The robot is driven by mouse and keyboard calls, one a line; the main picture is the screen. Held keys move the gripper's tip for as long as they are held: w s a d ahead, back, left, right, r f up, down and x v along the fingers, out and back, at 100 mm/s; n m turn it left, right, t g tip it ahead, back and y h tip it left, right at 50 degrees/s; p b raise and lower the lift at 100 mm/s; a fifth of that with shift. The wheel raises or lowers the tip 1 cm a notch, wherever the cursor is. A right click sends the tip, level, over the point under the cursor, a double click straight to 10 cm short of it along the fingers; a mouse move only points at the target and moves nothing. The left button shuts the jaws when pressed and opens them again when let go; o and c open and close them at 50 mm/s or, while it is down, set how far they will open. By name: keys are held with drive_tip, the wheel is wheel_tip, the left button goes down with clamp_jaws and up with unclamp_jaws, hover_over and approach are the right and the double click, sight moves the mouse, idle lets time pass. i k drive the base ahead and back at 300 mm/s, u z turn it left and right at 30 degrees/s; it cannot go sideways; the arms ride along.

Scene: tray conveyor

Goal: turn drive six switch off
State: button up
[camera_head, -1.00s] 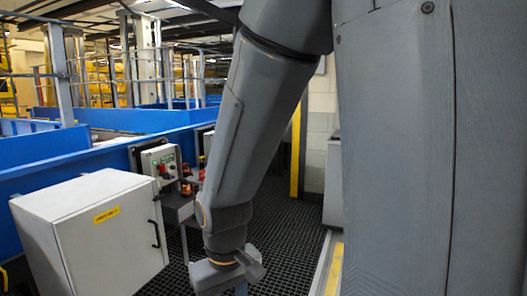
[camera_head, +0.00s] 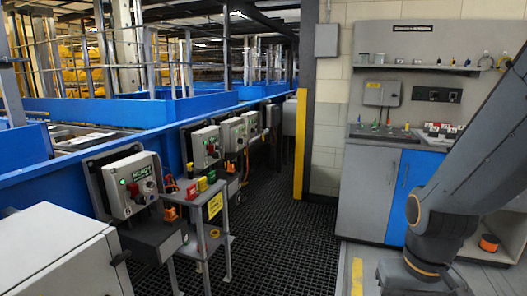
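Several grey control boxes are mounted in a row along the blue conveyor's side. The nearest control box (camera_head: 132,184) has a green label, a green light and a red control. Farther boxes follow: a second box (camera_head: 205,147) with a red control, a third box (camera_head: 233,133) with a green label, and a fourth box (camera_head: 251,122).
A white cabinet (camera_head: 55,262) stands at the lower left. A small grey stand (camera_head: 207,236) with a yellow sign and red, yellow and green items stands beside the nearest box. A workbench (camera_head: 367,190) is at the right. The dark grated floor (camera_head: 270,240) between is clear.

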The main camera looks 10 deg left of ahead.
sight(215, 156)
drive_tip(key=z, duration=0.15)
drive_tip(key=i, duration=1.45)
drive_tip(key=u, duration=0.8)
drive_tip(key=i, duration=1)
drive_tip(key=u, duration=1.2)
drive_tip(key=i, duration=0.3)
drive_tip(key=u, duration=0.1)
